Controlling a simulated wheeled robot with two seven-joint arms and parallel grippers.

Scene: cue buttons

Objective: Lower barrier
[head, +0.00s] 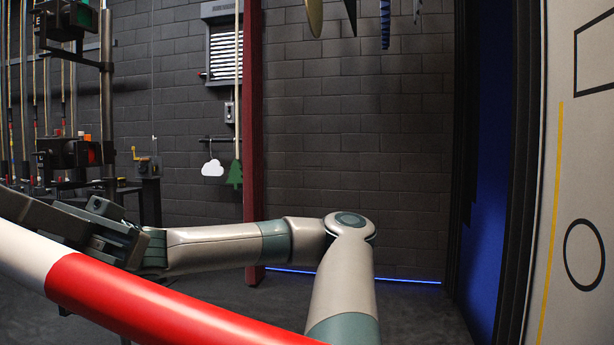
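The barrier (160,304) is a thick pole with a white part at the left and a long red part. It crosses the near foreground, sloping down from the left edge to the bottom middle; both ends are out of view. My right arm comes up from the bottom middle, bends at the elbow and reaches left behind the pole. Its dark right gripper (45,212) is at the left edge, just above and behind the white part. The pole hides its lower side, so I cannot tell its opening or whether it touches the pole. My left gripper is not in view.
A dark red post (252,120) stands behind my forearm. A white cloud cutout (212,168) and green tree cutout (235,174) hang beside it. Racks with lamps (70,152) and ropes stand at left. A pale panel (575,200) bounds the right; dark floor (420,310) is clear.

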